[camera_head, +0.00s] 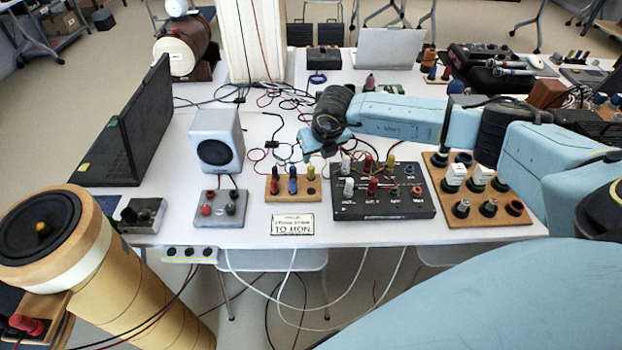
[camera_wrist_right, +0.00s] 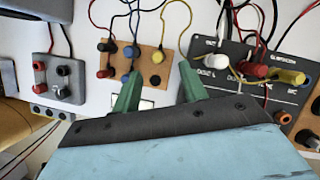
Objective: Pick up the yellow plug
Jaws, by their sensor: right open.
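A yellow plug (camera_head: 390,162) stands in the top row of the black panel box (camera_head: 384,212). In the right wrist view the yellow plug (camera_wrist_right: 289,76) shows at the right, beside a red plug (camera_wrist_right: 254,71). My right gripper (camera_head: 318,147) is above the table, left of the yellow plug and apart from it. In the right wrist view its two green fingers (camera_wrist_right: 160,85) are spread with nothing between them. They point toward the small wooden block (camera_wrist_right: 140,62) with red, blue and black plugs. My left gripper is not in view.
Several knobs stand on a wooden board (camera_head: 487,214) right of the panel box. A small speaker (camera_head: 216,138) and a grey terminal box (camera_head: 219,209) are at the left. Loose cables (camera_head: 268,98) lie behind. A label card (camera_head: 292,224) lies near the front edge.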

